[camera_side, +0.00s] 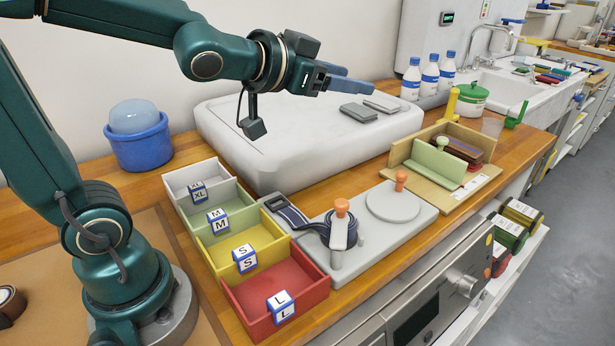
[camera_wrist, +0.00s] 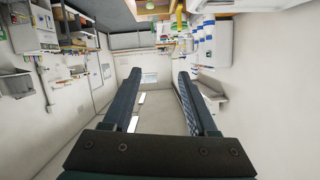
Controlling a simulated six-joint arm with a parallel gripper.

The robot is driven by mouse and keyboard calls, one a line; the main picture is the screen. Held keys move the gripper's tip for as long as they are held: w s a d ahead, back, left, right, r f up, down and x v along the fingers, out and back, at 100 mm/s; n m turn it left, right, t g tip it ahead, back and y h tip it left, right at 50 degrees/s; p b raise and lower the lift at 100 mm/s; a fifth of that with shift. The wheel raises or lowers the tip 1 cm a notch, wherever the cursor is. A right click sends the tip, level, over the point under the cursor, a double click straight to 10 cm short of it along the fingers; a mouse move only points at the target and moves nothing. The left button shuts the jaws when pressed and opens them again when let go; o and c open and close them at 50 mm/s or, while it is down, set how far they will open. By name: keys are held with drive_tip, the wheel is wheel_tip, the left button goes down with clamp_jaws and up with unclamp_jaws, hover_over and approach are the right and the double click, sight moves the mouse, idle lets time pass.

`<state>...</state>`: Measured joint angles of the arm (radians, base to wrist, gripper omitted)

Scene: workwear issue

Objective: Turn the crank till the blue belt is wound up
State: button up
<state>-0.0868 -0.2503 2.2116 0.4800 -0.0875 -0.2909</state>
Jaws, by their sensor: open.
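The crank (camera_side: 338,240) is a light grey arm with an orange knob (camera_side: 341,206), on a grey base plate (camera_side: 372,249). The blue belt (camera_side: 290,212) is dark blue. Part of it lies around the reel beneath the crank, and a loose length runs left to a buckle end by the bins. My gripper (camera_side: 358,79) is open and empty, high above the white raised block and well away from the crank, with its fingers pointing right. Its two fingers also show apart in the wrist view (camera_wrist: 159,74); the crank and belt cannot be made out there.
Sorting bins (camera_side: 245,222) with size-lettered cubes stand left of the plate. A round grey disc (camera_side: 391,206) with an orange knob sits on the plate's right. A wooden stand (camera_side: 462,198) lies further right. The white block (camera_side: 290,150) fills the back; a blue tub (camera_side: 140,148) stands left.

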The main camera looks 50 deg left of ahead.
drive_tip(key=w+f+m+h, duration=0.1)
drive_tip(key=w+f+h, duration=0.1)
drive_tip(key=w, duration=0.3)
drive_tip(key=m+g+h, duration=0.2)
drive_tip(key=h, duration=0.2)
approach(397, 175)
drive_tip(key=x, duration=0.3)
drive_tip(key=shift+w+d, duration=0.15)
drive_tip(key=shift+d, duration=0.2)
drive_tip(key=shift+w+f+n+y, duration=0.1)
drive_tip(key=shift+f+n+y, duration=0.05)
drive_tip(key=shift+n+y, duration=0.15)
drive_tip(key=shift+x, duration=2.3)
clamp_jaws()
